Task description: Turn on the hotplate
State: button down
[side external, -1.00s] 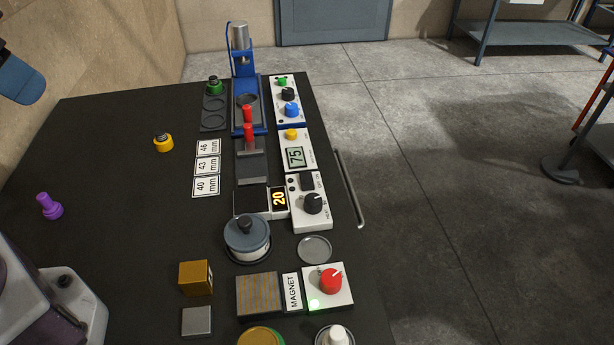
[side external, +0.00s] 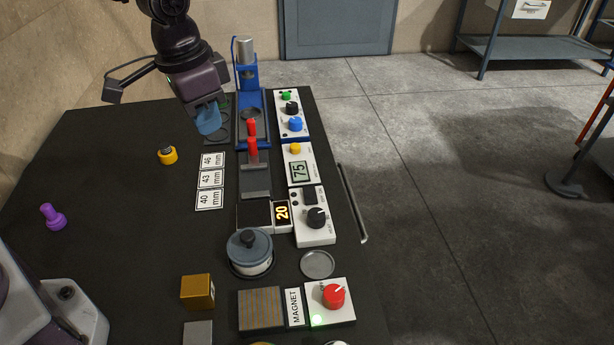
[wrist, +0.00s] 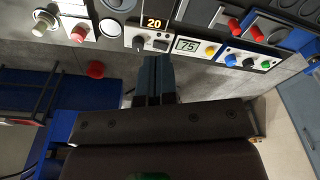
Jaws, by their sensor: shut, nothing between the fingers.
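The hotplate is a black square plate (side external: 254,215) beside an orange "20" display (side external: 282,212). Its white control box (side external: 315,234) has a black knob (side external: 317,218) and a dark rectangular part (side external: 309,195). In the wrist view, the display (wrist: 153,22) and the black knob (wrist: 138,42) show just beyond my fingertips. My gripper (side external: 208,122) has blue fingers and is shut and empty. In the side view it hangs above the far part of the table, up and left of the control box. The wrist view shows the fingers (wrist: 155,62) together, pointing towards the box.
A lidded grey pot (side external: 249,252) stands in front of the plate. A red-handled device (side external: 252,145), a "75" display box (side external: 299,171) and a blue press (side external: 247,80) stand behind. A magnet box with a red knob (side external: 334,296) is in front. The table's left part is mostly clear.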

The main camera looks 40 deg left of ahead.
aim_at(312, 188)
jog(key=w+d+f+m, duration=0.2)
jog(key=w+d+f, duration=0.1)
jog(key=w, duration=0.3)
jog(key=w+d+f+m+t+h, duration=0.1)
jog(key=w+d+f+m, duration=0.1)
jog(key=w, duration=0.4)
jog(key=shift+w+d+f+m+t, duration=0.15)
jog(key=shift+d+f+m+t, duration=0.15)
jog(key=shift+d+f, duration=0.2)
jog(key=shift+f, duration=0.1)
jog(key=x, duration=1.2)
jog(key=shift+a+f, duration=0.25)
jog(key=shift+f, duration=0.7)
